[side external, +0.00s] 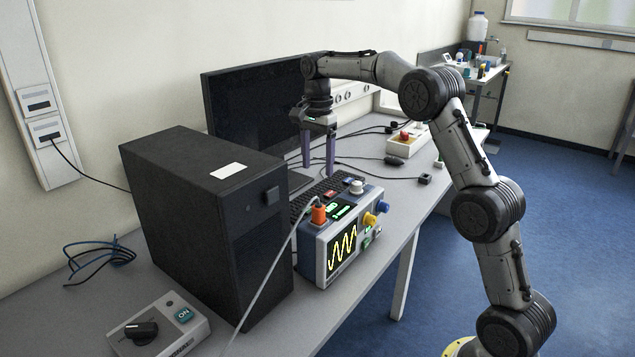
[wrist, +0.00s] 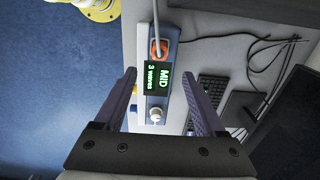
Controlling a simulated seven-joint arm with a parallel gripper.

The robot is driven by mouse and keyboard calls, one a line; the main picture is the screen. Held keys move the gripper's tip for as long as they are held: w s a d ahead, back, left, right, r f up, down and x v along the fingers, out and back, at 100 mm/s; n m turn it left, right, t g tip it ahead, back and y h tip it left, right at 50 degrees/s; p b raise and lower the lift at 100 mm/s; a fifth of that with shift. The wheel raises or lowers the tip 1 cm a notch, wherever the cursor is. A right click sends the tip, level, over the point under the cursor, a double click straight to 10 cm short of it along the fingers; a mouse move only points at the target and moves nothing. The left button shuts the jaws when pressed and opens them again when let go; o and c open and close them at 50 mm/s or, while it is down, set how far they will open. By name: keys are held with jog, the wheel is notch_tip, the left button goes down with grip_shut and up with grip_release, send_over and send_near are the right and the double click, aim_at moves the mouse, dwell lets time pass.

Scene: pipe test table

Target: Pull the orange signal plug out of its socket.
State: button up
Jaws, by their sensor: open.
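The orange signal plug (side external: 319,213) sits upright in the top of the oscilloscope box (side external: 312,262), with a grey cable running from it down to the left. It also shows in the wrist view (wrist: 158,50) at the far end of the box top. My gripper (side external: 319,168) is open and empty, pointing down above and behind the box in the side view. In the wrist view its fingers (wrist: 161,72) spread to either side of the box's top, apart from the plug. The socket under the plug is hidden.
A black computer tower (side external: 205,215) stands left of the box. A monitor (side external: 255,115) and keyboard (side external: 305,197) are behind it. A white knob (side external: 357,187) stands on the box top. A control box with a black knob (side external: 160,326) is at front left. Cables lie on the table.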

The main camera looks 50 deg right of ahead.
aim_at(317, 207)
notch_tip(317, 207, down, 13)
jog(key=shift+f, duration=0.1)
dwell(0.4)
grip_shut()
jog(key=c, duration=0.6)
grip_release()
jog(key=shift+c, duration=0.2)
grip_shut()
jog(key=shift+r, duration=0.25)
dwell(0.6)
jog(key=shift+r, duration=1.9)
